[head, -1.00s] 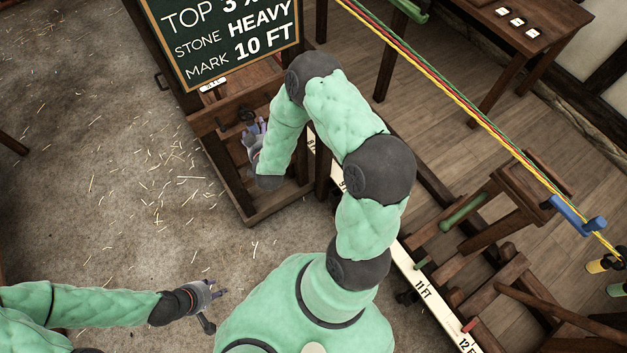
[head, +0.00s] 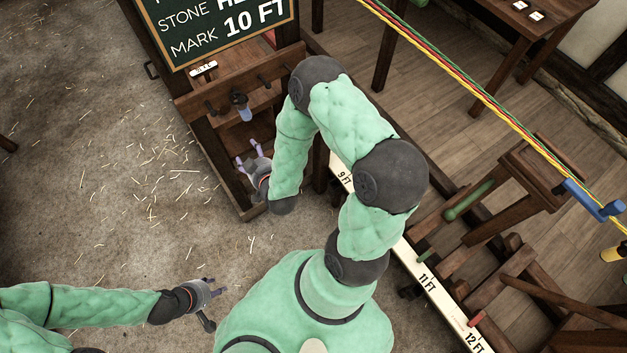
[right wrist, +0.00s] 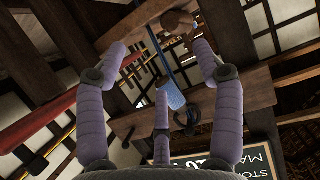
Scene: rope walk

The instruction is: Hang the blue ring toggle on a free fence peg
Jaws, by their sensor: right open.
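The blue ring toggle (head: 243,113) hangs at the pegged wooden board (head: 228,87) below the chalkboard. Its dark ring is at the middle peg; how the ring sits over it is too small to tell. My right gripper (head: 248,154) is open and empty, a little below the toggle and apart from it. In the right wrist view the toggle's blue body (right wrist: 172,95) and dark ring (right wrist: 187,119) show beyond the spread fingers. My left gripper (head: 214,288) has its fingers apart and is empty, over the floor at the lower left.
A dark peg (head: 210,108) to the left of the toggle looks bare. The chalkboard (head: 215,30) stands above the board. Taut coloured ropes (head: 480,90) cross the upper right, with a blue hooked piece (head: 595,202) on them. The straw-strewn floor (head: 100,180) at left is clear.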

